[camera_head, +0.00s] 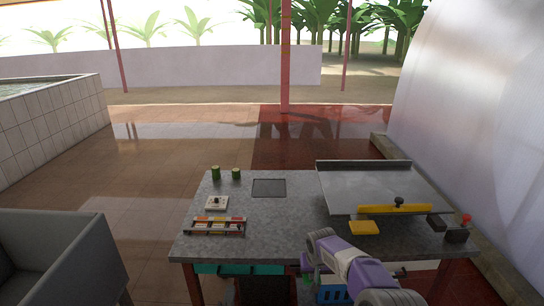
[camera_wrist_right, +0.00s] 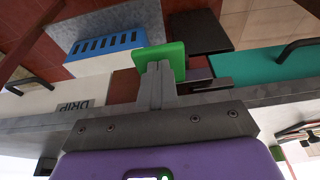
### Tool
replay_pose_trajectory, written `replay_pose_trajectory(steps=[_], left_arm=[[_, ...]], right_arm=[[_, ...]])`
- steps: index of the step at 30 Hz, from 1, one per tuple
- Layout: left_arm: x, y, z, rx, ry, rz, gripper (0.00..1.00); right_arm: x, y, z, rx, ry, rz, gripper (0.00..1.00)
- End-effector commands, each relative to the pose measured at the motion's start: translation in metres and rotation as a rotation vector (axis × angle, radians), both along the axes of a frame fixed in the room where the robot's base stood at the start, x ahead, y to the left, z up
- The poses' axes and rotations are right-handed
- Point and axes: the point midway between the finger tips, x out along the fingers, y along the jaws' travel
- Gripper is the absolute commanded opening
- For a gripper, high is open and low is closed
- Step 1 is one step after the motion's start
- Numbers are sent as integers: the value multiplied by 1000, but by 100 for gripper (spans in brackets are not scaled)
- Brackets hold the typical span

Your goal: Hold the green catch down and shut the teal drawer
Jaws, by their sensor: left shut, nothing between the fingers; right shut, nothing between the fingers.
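The green catch (camera_wrist_right: 172,58) is a small green block in the right wrist view; in the head view a bit of green (camera_head: 307,276) shows below the table's front edge. My right gripper (camera_wrist_right: 158,68) is shut and empty, its fingertips overlapping the catch's face; whether they press on it I cannot tell. The teal drawer (camera_wrist_right: 268,72) has a dark bar handle and lies to the right of the catch in the wrist view. Its teal front (camera_head: 268,269) shows under the table edge in the head view. How far it stands open is unclear. My left gripper is not in view.
The grey table (camera_head: 285,225) carries a striped rack (camera_head: 215,226), two green cups, a white block, a yellow block (camera_head: 364,228) and a raised metal plate (camera_head: 375,185). Below it are a blue slotted crate (camera_wrist_right: 108,42) and a pale front labelled DRIP (camera_wrist_right: 72,105).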

Motion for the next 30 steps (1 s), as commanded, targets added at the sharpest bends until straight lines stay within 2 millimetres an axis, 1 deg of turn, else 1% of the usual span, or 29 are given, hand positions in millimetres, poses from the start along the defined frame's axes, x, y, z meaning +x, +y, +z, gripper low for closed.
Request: replay_pose_trajectory(steps=[30], left_arm=[[0,0,0,0,0,0,0]], right_arm=[[0,1,62,2,-3,1,0]])
